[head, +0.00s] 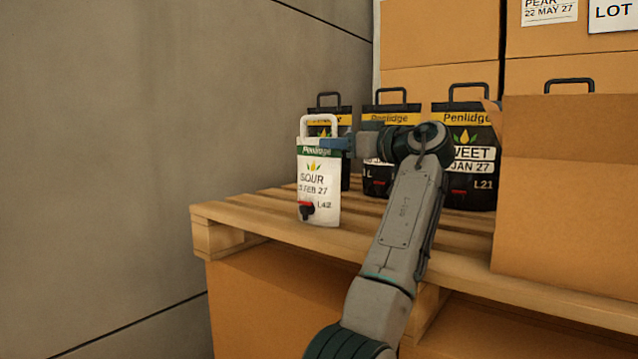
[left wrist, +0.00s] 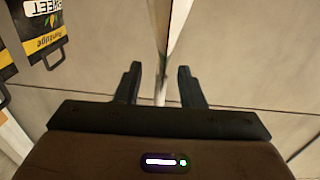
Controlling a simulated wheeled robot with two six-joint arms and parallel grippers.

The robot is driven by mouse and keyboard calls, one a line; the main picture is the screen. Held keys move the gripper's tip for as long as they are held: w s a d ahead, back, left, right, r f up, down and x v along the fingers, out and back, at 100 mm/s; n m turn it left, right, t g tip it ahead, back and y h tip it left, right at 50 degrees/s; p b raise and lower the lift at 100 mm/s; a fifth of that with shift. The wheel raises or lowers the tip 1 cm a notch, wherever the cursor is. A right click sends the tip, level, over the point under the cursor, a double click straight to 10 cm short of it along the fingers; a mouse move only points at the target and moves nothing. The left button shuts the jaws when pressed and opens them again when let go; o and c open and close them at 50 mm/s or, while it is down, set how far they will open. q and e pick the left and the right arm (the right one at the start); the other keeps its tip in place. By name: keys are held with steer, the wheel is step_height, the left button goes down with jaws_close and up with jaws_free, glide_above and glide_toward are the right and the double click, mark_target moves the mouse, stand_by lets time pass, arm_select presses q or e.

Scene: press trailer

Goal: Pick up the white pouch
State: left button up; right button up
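The white pouch (head: 319,185), labelled SOUR with a green band, a white loop handle and a red-and-black tap, stands upright near the left front corner of the wooden pallet. My left gripper (head: 338,143) is at its upper right edge, just below the handle. In the left wrist view the two fingers of my left gripper (left wrist: 158,85) are spread. A thin, pale edge, seemingly the pouch (left wrist: 162,60) seen side-on, lies between them with gaps on both sides. My right gripper is in neither view.
Several black pouches (head: 465,150) with yellow bands stand behind on the pallet (head: 265,220). An open cardboard box (head: 565,210) sits at the right front, with stacked cartons (head: 440,35) at the back. A grey wall (head: 130,130) is on the left.

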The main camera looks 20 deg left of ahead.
mark_target(324, 156)
arm_select(q)
steer(key=p+x, duration=0.1)
steer(key=x, duration=0.3)
steer(key=shift+s+a+r+p, duration=0.1)
steer(key=shift+s+a+p, duration=0.05)
steer(key=shift+p, duration=0.2)
steer(key=shift+a, duration=0.15)
steer(key=shift+d, duration=0.35)
steer(key=c, duration=0.6)
jaws_close()
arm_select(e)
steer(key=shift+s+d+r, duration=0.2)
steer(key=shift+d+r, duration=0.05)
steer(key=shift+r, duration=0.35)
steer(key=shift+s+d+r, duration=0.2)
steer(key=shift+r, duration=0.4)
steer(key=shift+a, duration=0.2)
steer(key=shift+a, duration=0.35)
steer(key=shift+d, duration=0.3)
